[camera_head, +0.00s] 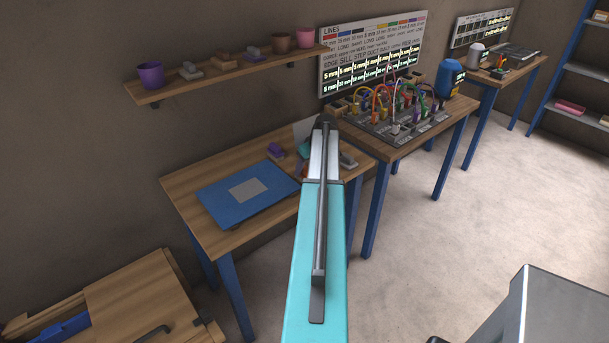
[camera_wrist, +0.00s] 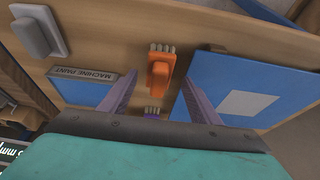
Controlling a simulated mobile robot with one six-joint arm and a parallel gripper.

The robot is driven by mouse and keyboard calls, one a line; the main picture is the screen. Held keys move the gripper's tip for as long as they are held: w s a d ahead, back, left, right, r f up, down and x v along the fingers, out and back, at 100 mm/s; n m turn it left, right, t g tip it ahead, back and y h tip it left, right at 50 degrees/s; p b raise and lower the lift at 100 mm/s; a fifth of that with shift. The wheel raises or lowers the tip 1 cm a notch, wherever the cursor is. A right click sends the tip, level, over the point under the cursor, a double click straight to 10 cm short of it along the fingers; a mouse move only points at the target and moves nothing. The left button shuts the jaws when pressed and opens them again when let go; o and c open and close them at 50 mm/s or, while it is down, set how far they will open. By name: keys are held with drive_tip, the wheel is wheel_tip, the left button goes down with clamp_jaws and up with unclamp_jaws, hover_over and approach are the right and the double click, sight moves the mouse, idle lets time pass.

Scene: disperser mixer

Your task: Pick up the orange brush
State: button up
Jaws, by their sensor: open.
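The orange brush (camera_wrist: 159,70) lies on the wooden table in the wrist view, with its pale bristles toward the top of the picture. My gripper (camera_wrist: 158,88) is open, and its two purple-grey fingers stand apart on either side of the brush's line. Nothing is held between them. In the head view my turquoise arm reaches over the table and hides the gripper and most of what lies below it. A small orange-red patch (camera_head: 303,170) shows beside the arm there; I cannot tell its shape.
A purple object (camera_head: 276,151) lies near a blue board (camera_head: 247,190) on the table (camera_head: 185,194). A shelf (camera_head: 160,94) with cups hangs above. A cable-filled panel (camera_head: 395,125) stands at right.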

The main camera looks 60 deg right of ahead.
sight(306, 168)
drive_tip(key=shift+p+x, duration=0.85)
drive_tip(key=shift+x, duration=0.15)
drive_tip(key=shift+p+x, duration=0.4)
drive_tip(key=shift+x, duration=0.85)
drive_tip(key=c, duration=1.2)
drive_tip(key=shift+r, duration=0.15)
drive_tip(key=shift+d+r+b, duration=0.1)
drive_tip(key=shift+r+b, duration=1)
drive_tip(key=shift+r, duration=0.1)
drive_tip(key=shift+s+r, duration=0.15)
drive_tip(key=shift+r, duration=0.15)
drive_tip(key=shift+s+a+r+b, duration=0.25)
drive_tip(key=shift+s+a+b, duration=0.85)
drive_tip(key=shift+s, duration=1.25)
drive_tip(key=shift+s+a+r+b, duration=0.3)
drive_tip(key=shift+s+a+b, duration=0.8)
drive_tip(key=shift+s, duration=1.25)
drive_tip(key=shift+s+a+r+b, duration=0.25)
drive_tip(key=shift+s+a+b, duration=0.5)
drive_tip(key=shift+s+a, duration=1.15)
